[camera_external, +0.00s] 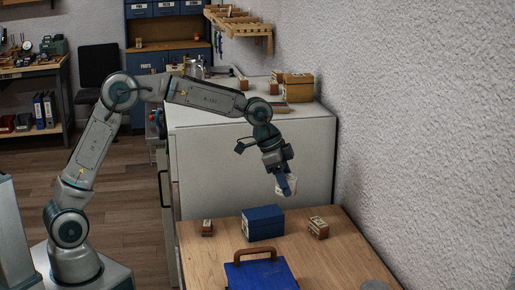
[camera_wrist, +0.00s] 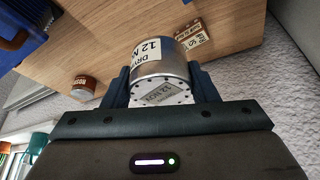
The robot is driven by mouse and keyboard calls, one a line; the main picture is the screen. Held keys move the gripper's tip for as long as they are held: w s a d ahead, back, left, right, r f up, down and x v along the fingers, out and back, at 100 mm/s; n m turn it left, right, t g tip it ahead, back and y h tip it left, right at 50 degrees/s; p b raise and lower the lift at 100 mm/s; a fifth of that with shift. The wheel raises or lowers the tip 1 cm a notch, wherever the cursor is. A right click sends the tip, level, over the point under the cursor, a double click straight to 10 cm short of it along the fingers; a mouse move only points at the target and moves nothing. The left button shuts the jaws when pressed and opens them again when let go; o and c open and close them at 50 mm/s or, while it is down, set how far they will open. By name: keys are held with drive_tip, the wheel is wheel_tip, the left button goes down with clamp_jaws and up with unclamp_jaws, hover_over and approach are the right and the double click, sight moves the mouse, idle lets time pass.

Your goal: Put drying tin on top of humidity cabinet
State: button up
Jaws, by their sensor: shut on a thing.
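The drying tin is a silver cylinder with a white label and a perforated, labelled end. It fills the middle of the wrist view (camera_wrist: 160,62); in the external view it (camera_external: 290,186) is small and partly covered by the fingers. My gripper (camera_wrist: 160,88) is shut on the tin, one dark finger on each side. In the external view my gripper (camera_external: 284,184) points down and holds the tin above the wooden table, in front of the pale cabinet. This large pale cabinet (camera_external: 250,165), which looks like the humidity cabinet, stands behind the table, its top above the tin.
On the cabinet top are wooden boxes (camera_external: 298,90) at the right and a metal pot (camera_external: 195,69) at the back left. The table holds a blue box (camera_external: 262,224), small labelled blocks (camera_external: 318,229) and a blue case (camera_external: 262,275). A rough wall (camera_external: 420,120) bounds the right.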

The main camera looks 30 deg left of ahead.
drive_tip(key=w+a+r+n+t+y+p, duration=0.1)
drive_tip(key=w+a+r+n, duration=0.25)
drive_tip(key=a+r, duration=0.5)
drive_tip(key=w+a+r+n+t+y+p, duration=0.1)
drive_tip(key=w+a+r+n+y, duration=0.15)
drive_tip(key=a+r+n, duration=0.6)
drive_tip(key=w+a+r+n+t+y+p, duration=0.1)
drive_tip(key=w+a+r, duration=0.35)
drive_tip(key=a, duration=0.75)
drive_tip(key=w+a+f, duration=0.2)
drive_tip(key=a, duration=0.1)
drive_tip(key=w+a+f+p, duration=0.1)
drive_tip(key=w+a+f, duration=0.1)
drive_tip(key=a, duration=0.1)
drive_tip(key=w+a+f, duration=0.1)
drive_tip(key=w+a, duration=0.1)
drive_tip(key=a, duration=0.2)
drive_tip(key=shift+f+p, duration=0.4)
drive_tip(key=shift+f, duration=2)
drive_tip(key=shift+f, duration=0.1)
drive_tip(key=o, duration=1)
drive_tip(key=shift+f, duration=0.1)
